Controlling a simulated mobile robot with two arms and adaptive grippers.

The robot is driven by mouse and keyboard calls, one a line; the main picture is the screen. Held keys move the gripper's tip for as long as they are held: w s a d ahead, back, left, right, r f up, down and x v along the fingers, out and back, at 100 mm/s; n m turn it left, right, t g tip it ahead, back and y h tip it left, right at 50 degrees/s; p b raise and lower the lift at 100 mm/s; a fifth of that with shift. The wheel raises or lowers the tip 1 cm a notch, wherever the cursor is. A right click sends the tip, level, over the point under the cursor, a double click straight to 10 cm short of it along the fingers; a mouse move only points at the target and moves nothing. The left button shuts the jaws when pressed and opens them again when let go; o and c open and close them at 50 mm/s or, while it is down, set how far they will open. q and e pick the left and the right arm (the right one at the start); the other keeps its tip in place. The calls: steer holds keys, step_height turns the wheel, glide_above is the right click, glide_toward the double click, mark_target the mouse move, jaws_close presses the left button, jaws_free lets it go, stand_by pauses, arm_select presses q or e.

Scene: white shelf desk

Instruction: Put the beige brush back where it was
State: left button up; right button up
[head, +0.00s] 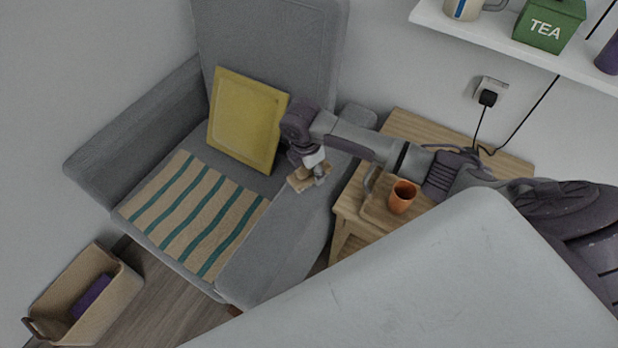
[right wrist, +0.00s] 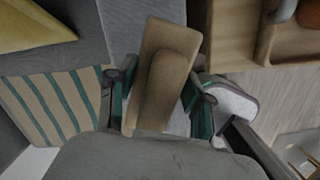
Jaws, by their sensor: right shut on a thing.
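The beige brush (head: 306,181) is in my right gripper (head: 317,170), at the right armrest of the grey armchair in the head view. In the right wrist view the brush (right wrist: 165,80) is a long block with a raised back, lying between the two fingers of the right gripper (right wrist: 160,106). The gripper is shut on it. The armrest shows just behind the brush. I cannot tell whether the brush touches the armrest. My left gripper is not in view.
The armchair (head: 95,150) holds a yellow cushion (head: 244,118) and a striped cloth (head: 192,215). A wooden side table (head: 400,122) with a tray and an orange cup (head: 402,196) stands right of it. A basket (head: 112,300) with a purple item stands on the floor, lower left.

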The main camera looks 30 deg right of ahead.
mark_target(309, 177)
steer(key=shift+w+a+f, duration=0.15)
steer(key=shift+w+f, duration=0.3)
steer(key=shift+w, duration=0.2)
steer(key=shift+f, duration=1.95)
steer(key=shift+f+b, duration=0.1)
steer(key=shift+b, duration=0.2)
steer(key=o, duration=1)
steer(key=r, duration=0.4)
steer(key=a+r+p, duration=0.1)
steer(key=r, duration=0.7)
steer(key=shift+s+a+p, duration=0.2)
steer(key=shift+a+p, duration=0.15)
